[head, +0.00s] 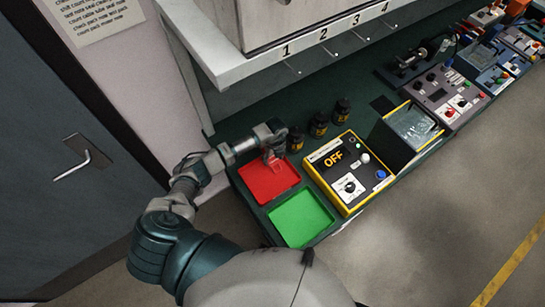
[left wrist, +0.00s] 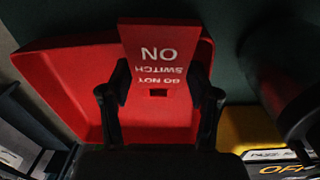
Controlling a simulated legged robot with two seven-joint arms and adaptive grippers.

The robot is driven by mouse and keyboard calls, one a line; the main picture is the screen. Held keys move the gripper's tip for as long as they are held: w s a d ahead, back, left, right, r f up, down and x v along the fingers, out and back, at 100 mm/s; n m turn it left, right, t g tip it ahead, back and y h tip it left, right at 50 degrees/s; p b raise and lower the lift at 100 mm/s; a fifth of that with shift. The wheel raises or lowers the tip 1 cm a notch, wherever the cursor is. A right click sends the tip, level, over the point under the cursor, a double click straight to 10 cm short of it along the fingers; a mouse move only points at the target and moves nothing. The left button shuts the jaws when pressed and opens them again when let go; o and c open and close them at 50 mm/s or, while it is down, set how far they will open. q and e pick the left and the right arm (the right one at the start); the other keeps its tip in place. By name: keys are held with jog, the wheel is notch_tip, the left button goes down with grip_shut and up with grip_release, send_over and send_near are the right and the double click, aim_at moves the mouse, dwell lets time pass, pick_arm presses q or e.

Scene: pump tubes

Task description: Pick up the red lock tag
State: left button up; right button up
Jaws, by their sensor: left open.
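The red lock tag (left wrist: 152,52) has white lettering, "DO NOT SWITCH ON", upside down in the left wrist view, and a small dark slot. It is at the red tray (left wrist: 75,75); whether it touches the tray I cannot tell. My left gripper (left wrist: 158,98) is open, with one finger on each side of the tag's slotted end. In the head view my left gripper (head: 273,150) is at the far edge of the red tray (head: 262,186), and the tag there is hard to make out from the tray. My right gripper is not in view.
A green tray (head: 302,217) lies nearer than the red one. A yellow-edged control box (head: 348,170) reading "OFF" stands to the right. Several small dark bottles (head: 319,124) stand behind, close to my left gripper. A white shelf (head: 222,68) overhangs the bench's back.

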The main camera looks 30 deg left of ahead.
aim_at(272, 158)
pick_arm(q)
jog(key=shift+a+f, duration=0.15)
jog(key=shift+a, duration=0.25)
jog(key=shift+a+f, duration=0.1)
jog(key=shift+a, duration=0.05)
jog(key=shift+f, duration=0.1)
jog(key=shift+d, duration=0.35)
jog(key=c, duration=0.8)
jog(key=shift+a, duration=0.1)
jog(key=shift+c, duration=0.6)
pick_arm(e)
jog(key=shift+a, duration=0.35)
pick_arm(q)
jog(key=shift+r, duration=0.4)
notch_tip(272, 158, up, 9)
jog(key=shift+b, duration=0.4)
jog(key=shift+r, duration=0.4)
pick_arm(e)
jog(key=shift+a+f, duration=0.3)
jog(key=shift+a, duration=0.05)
